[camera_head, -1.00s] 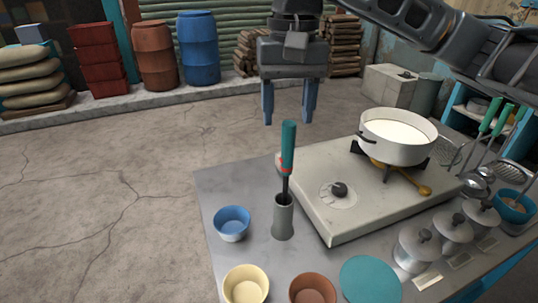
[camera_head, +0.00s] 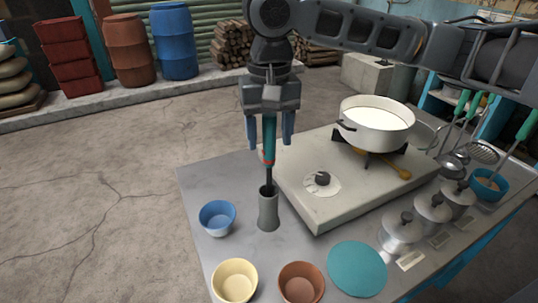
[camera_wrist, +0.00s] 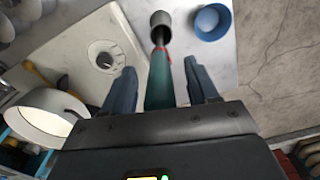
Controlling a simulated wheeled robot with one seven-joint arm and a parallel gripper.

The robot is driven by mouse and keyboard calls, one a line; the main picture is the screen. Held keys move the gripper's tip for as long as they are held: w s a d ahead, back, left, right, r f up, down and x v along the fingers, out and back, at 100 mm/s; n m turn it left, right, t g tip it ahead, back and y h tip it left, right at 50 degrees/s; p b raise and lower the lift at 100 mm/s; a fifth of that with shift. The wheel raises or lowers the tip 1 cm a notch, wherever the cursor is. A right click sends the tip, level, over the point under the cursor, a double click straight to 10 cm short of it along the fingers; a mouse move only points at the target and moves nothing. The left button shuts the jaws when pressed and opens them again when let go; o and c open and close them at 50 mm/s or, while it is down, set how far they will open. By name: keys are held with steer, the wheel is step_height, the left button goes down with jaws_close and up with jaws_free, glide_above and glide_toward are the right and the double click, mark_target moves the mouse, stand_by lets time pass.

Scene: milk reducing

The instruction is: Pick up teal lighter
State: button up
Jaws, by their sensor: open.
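The teal lighter (camera_head: 269,140) stands upright in a grey cylindrical holder (camera_head: 268,212) near the table's left edge. It has a teal handle, a red band and a dark stem that goes down into the holder. My gripper (camera_head: 268,144) points down over it, with the two blue fingers on either side of the teal handle. In the wrist view, the lighter's handle (camera_wrist: 160,80) lies between the open fingers (camera_wrist: 160,82), with a gap on both sides. The stem's lower end is hidden in the holder, and the handle's top is hidden by the gripper body.
A stove (camera_head: 290,190) with a white pot of milk (camera_head: 378,140) stands right of the holder. A blue cup (camera_head: 217,219), a yellow cup (camera_head: 234,281), a brown cup (camera_head: 301,283) and a teal disc (camera_head: 357,269) lie around it. Lidded canisters (camera_head: 401,236) stand at right.

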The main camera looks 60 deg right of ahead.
steer(key=shift+c, duration=0.4)
jaws_close()
